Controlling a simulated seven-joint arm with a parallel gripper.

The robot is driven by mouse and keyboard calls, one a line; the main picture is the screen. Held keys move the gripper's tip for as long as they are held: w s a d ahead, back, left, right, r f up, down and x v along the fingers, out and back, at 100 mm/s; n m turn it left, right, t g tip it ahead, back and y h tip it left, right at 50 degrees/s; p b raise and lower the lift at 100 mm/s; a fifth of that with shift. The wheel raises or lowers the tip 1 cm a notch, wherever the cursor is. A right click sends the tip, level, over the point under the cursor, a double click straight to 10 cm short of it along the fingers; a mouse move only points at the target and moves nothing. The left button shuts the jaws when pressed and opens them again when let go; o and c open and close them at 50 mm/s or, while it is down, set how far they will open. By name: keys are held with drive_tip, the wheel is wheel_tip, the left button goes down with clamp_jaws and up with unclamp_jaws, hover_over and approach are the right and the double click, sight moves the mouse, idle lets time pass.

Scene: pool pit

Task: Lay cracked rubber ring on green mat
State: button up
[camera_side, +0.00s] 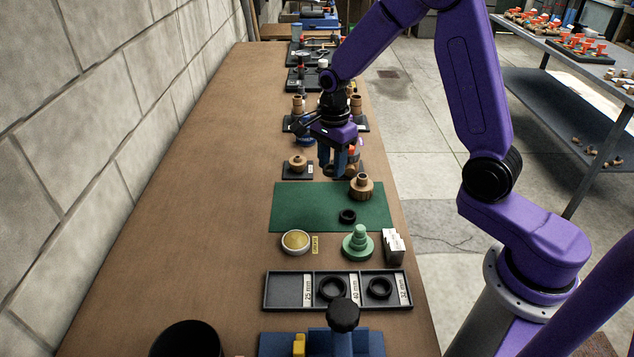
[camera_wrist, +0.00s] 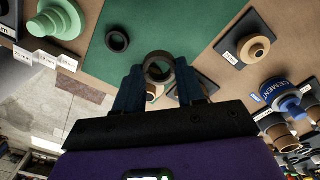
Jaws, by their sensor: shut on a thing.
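My gripper (camera_side: 335,168) is above the far edge of the green mat (camera_side: 297,207) in the side view. In the wrist view my gripper (camera_wrist: 160,80) is shut on a dark rubber ring (camera_wrist: 158,66), held upright enough to show its hole between the fingertips. I cannot make out a crack in it. The mat also shows in the wrist view (camera_wrist: 190,25), beyond the fingers. A second black ring (camera_side: 347,216) lies flat on the mat, apart from my gripper; it also shows in the wrist view (camera_wrist: 116,40).
A wooden fitting (camera_side: 361,187) stands at the mat's far right. A cream tin (camera_side: 296,241), green stepped cone (camera_side: 358,243) and white cards (camera_side: 393,247) stand nearer. A black tray (camera_side: 283,291) holds rings in its middle and right compartments. The mat's left half is clear.

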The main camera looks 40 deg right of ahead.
hover_over(317, 192)
wheel_tip(317, 192, down, 6)
drive_tip(key=shift+s+r, duration=0.1)
drive_tip(key=shift+r, duration=0.05)
drive_tip(key=shift+f, duration=1.65)
drive_tip(key=shift+a+f, duration=0.1)
drive_tip(key=o, duration=1)
